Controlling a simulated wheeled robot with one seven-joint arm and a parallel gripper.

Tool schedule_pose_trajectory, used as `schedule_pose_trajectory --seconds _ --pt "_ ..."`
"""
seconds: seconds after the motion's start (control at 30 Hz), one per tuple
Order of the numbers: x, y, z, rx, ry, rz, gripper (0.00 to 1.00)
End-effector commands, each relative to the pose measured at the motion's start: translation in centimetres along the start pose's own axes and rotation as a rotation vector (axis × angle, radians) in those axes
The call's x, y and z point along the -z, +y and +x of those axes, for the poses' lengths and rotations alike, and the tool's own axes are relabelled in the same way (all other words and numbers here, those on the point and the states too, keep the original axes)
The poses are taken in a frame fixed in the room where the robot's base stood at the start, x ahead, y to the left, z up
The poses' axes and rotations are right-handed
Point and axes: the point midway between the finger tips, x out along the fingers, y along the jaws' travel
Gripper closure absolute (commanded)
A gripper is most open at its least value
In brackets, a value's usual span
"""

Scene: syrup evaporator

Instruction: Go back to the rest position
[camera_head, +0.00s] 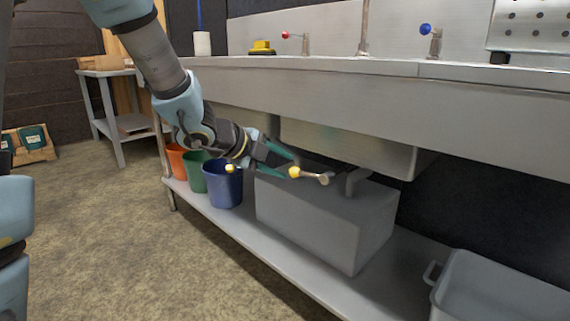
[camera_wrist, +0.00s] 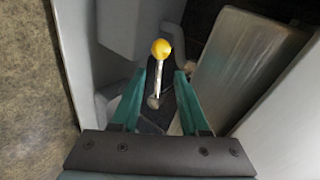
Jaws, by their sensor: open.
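My gripper (camera_head: 283,163) is in front of the sink unit, below the counter edge and above the lower shelf. Its two green fingers are apart and empty. A valve lever with a yellow knob (camera_head: 294,172) is just beyond the fingertips, on the pipe under the sink. In the wrist view, the yellow knob (camera_wrist: 161,47) and its pale lever lie ahead of and between the open fingers (camera_wrist: 163,80). I cannot tell whether a finger touches the lever.
A grey box (camera_head: 325,222) stands on the lower shelf under the valve. Orange, green and blue buckets (camera_head: 222,186) stand left of it. A grey tub (camera_head: 495,290) is at the right. The sink counter (camera_head: 400,90) overhangs the gripper. The floor (camera_head: 110,235) at left is clear.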

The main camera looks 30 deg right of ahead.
Motion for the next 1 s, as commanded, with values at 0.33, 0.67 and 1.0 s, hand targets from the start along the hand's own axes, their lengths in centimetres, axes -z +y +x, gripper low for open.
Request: schedule_pose_trajectory --seconds 0.33,0.67,1.0 --pt "0.0 0.0 0.1 0.000 0.000 0.000 0.55" --pt "-8.4 3.4 -4.9 -0.015 -0.310 -0.386 0.55" --pt "-16.2 17.9 -20.4 0.034 -0.948 -1.453 0.55"
